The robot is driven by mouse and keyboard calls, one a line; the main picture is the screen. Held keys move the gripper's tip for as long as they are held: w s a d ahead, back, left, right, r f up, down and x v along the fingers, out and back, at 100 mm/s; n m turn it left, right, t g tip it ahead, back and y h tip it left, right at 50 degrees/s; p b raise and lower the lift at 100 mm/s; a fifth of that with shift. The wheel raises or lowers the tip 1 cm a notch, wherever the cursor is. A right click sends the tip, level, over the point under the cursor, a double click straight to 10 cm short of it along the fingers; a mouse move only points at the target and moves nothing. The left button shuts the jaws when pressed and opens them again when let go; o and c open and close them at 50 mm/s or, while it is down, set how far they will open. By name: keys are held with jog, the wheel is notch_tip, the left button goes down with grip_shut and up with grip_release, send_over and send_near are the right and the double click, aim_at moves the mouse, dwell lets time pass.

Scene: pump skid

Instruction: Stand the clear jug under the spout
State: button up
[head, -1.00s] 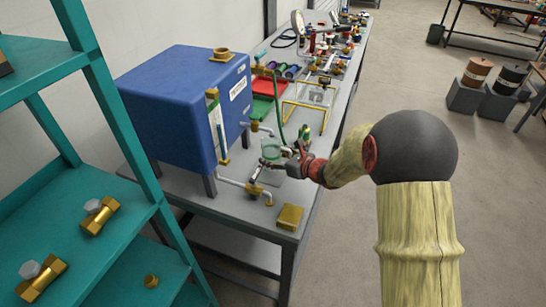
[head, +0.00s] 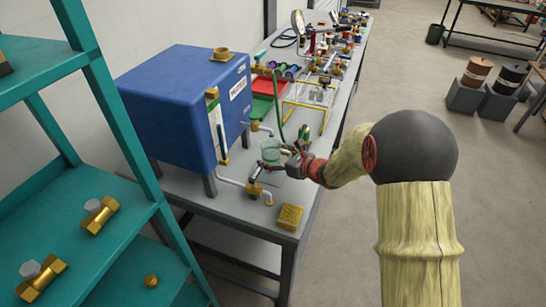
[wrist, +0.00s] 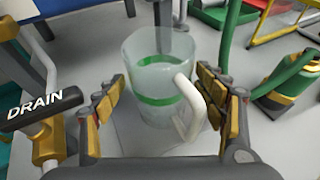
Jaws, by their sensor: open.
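The clear jug (head: 270,153) stands upright on the bench beside the blue tank, and it fills the middle of the wrist view (wrist: 150,82). It has green bands and a white handle (wrist: 188,108) on its right side. My gripper (head: 276,164) is open, with one finger on each side of the jug in the wrist view (wrist: 158,100). The right finger is close by the handle; I cannot tell whether it touches.
A valve handle marked DRAIN (wrist: 42,104) is close left of my gripper. A green hand tool or nozzle (wrist: 285,80) with a hose stands to the right. The blue tank (head: 180,105) is at the left. A yellow block (head: 290,216) lies at the bench's near edge.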

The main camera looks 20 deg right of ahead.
jog(key=r+p+v, duration=0.1)
jog(key=p+v, duration=0.3)
jog(key=v, duration=0.8)
jog(key=s+a+r+n+g+y, duration=0.2)
jog(key=s+a+r+n+g, duration=0.55)
jog(key=s+a+n, duration=0.7)
jog(key=s+d+r+n+h, duration=0.2)
jog(key=s+r+n+h, duration=0.15)
jog(key=s+n, duration=0.55)
jog(key=s+d+r+n+t+h, duration=0.1)
jog(key=s+d+r+n+h, duration=0.3)
jog(key=s+d+n, duration=0.3)
jog(key=shift+d+h, duration=0.25)
jog(key=shift+h, duration=0.1)
